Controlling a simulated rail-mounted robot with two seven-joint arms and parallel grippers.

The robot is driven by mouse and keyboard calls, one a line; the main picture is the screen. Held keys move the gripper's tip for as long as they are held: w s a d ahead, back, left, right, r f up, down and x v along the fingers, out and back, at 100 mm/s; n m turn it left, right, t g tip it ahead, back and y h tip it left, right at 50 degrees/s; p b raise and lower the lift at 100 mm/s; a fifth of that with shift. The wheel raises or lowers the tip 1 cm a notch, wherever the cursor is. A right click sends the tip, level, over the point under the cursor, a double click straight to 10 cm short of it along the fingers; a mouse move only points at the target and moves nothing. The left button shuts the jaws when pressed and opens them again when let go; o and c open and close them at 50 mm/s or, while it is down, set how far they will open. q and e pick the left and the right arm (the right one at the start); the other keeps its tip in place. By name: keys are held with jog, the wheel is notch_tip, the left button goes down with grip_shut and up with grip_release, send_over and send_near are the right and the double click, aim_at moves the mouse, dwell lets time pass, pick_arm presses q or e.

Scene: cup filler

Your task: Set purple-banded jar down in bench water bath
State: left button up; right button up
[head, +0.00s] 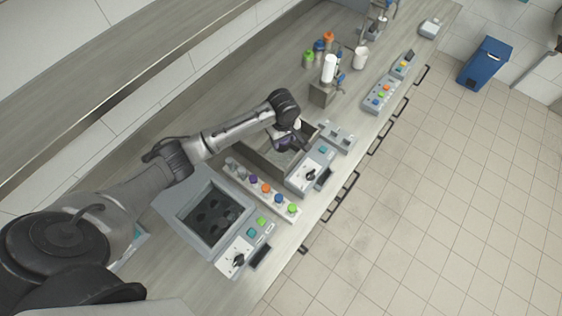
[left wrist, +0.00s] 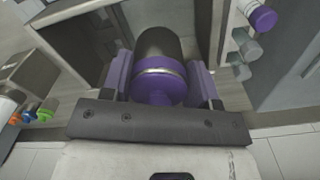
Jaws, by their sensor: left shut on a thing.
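In the left wrist view the purple-banded jar (left wrist: 160,82) has a dark body, a purple cap end and a pale ring. My left gripper (left wrist: 161,72) is shut on it, with one purple finger on each side. In the head view my left gripper (head: 289,143) is over the bench water bath (head: 262,164), an open rectangular basin with a control panel at its front. The arm hides part of the basin. I cannot tell whether the jar touches the basin floor. My right gripper is not in view.
A rack (head: 246,180) with several coloured caps stands left of the bath, then a unit with a dark well plate (head: 208,212). A grey holder (head: 337,136) is right of the bath. A dispenser stand (head: 321,94), white cup (head: 360,57) and coloured-capped bottles (head: 319,46) are farther back.

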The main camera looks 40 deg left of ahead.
pick_arm(q)
notch_tip(320, 180, down, 10)
jog(key=shift+a+f+b, duration=0.1)
jog(key=shift+f+b, duration=0.15)
jog(key=shift+b, duration=0.1)
jog(key=shift+f, duration=0.2)
dwell(0.3)
jog(key=o, duration=1)
notch_tip(320, 180, up, 12)
jog(key=shift+r+p, duration=0.2)
jog(key=shift+p, duration=0.3)
